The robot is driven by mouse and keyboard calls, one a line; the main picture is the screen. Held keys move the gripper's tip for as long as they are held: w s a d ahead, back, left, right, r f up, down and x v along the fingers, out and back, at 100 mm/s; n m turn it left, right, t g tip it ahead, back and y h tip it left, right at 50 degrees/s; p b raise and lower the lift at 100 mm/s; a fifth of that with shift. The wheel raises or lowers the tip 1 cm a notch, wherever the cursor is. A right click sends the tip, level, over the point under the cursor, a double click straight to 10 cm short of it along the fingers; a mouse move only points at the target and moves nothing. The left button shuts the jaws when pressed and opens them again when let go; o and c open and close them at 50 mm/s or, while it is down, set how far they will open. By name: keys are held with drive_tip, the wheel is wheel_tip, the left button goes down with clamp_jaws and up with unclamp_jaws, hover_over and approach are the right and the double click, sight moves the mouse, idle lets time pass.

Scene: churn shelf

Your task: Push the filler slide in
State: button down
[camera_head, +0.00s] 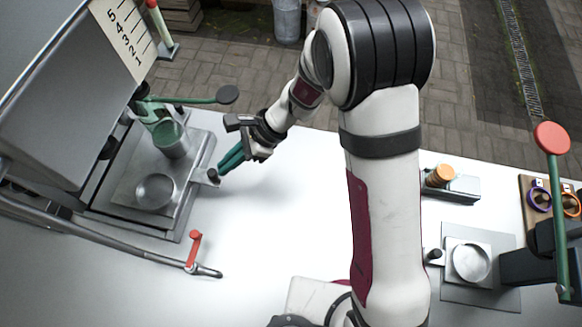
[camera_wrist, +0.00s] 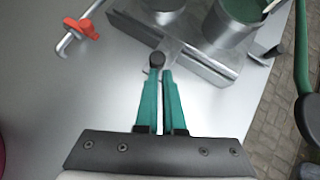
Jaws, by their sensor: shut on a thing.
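The filler slide (camera_head: 182,189) is a grey metal plate at the left of the table, on the base of the large grey machine. It carries an open round cup (camera_head: 155,190). A short arm with a black knob (camera_head: 213,174) sticks out of its right side. My gripper (camera_head: 221,167) has green fingers, shut at this knob's post. In the wrist view the knob (camera_wrist: 157,60) shows right at the fingertips (camera_wrist: 160,74). The fingers hide the post below the knob. A green-filled cylinder (camera_head: 170,140) stands behind the open cup, under the machine.
A green lever with a round end (camera_head: 227,95) reaches over the back. A second plate with a round cup (camera_head: 472,263) stands at the right. The middle table is clear.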

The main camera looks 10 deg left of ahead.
drive_tip(key=w+d+f+v, duration=0.1)
drive_tip(key=d+f+v, duration=0.1)
drive_tip(key=v, duration=1.1)
drive_tip(key=s+d+r+n+t+h, duration=0.2)
drive_tip(key=s+d+r+n+h, duration=0.1)
drive_tip(key=s+d, duration=0.5)
drive_tip(key=s+d+r+n+t+h, duration=0.1)
drive_tip(key=s+d+r+n+h, duration=0.2)
drive_tip(key=s+d, duration=0.5)
drive_tip(key=shift+s+d+r+n+t, duration=0.15)
drive_tip(key=shift+s+d+n+t, duration=0.1)
drive_tip(key=shift+s+n+t, duration=0.35)
